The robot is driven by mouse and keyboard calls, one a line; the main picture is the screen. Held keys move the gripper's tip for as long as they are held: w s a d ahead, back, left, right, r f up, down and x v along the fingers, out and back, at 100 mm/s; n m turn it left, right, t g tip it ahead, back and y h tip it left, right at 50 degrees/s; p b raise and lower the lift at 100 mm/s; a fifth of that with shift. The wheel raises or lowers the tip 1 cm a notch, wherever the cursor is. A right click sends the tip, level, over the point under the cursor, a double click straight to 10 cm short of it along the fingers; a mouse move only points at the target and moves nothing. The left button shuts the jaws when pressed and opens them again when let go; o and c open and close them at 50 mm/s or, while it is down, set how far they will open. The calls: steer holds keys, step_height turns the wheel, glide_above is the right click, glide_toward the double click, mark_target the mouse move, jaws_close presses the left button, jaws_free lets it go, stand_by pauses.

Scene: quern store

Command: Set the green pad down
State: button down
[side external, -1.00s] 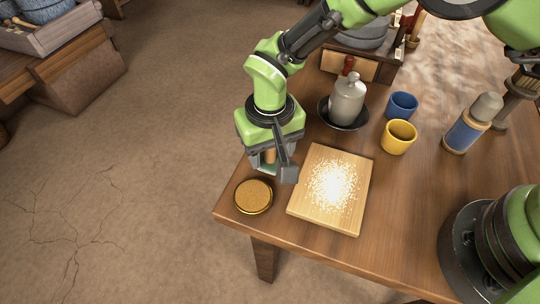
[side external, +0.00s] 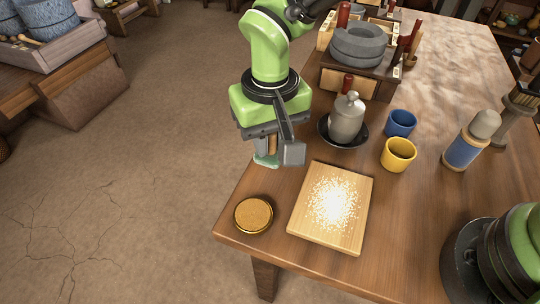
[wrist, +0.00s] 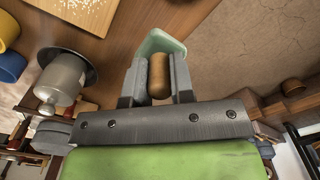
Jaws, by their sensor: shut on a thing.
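The green pad (side external: 266,161) is a pale green block with a rounded brown wooden handle (side external: 272,144). My gripper (side external: 269,150) is shut on this handle, and the pad sits below the fingers near the table's left edge. Whether the pad touches the wood or hangs above it, I cannot tell. In the wrist view, my gripper (wrist: 158,88) has a finger on each side of the handle (wrist: 159,74), and the pad (wrist: 160,45) shows behind it. Fingers and handle hide part of the pad.
A board with white grains (side external: 310,226) and a round tan-topped disc (side external: 253,214) lie at the table's front. A grey bottle (side external: 347,118) stands in a dark dish, right of my gripper. Blue (side external: 400,123) and yellow (side external: 398,155) cups stand farther right. Bare wood surrounds the disc.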

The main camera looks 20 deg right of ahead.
steer(key=shift+r, duration=1.7)
step_height(320, 180, up, 4)
steer(key=w+d+m, duration=0.3)
steer(key=w+d, duration=0.1)
steer(key=d, duration=0.4)
steer(key=w+d+m, duration=0.4)
steer(key=w+d, duration=0.1)
steer(key=d, duration=0.2)
steer(key=s+d+m, duration=0.3)
steer(key=d+m, duration=0.8)
steer(key=d, duration=1.9)
steer(key=f, duration=1)
steer(key=shift+d+f, duration=0.2)
steer(key=shift+f, duration=2.15)
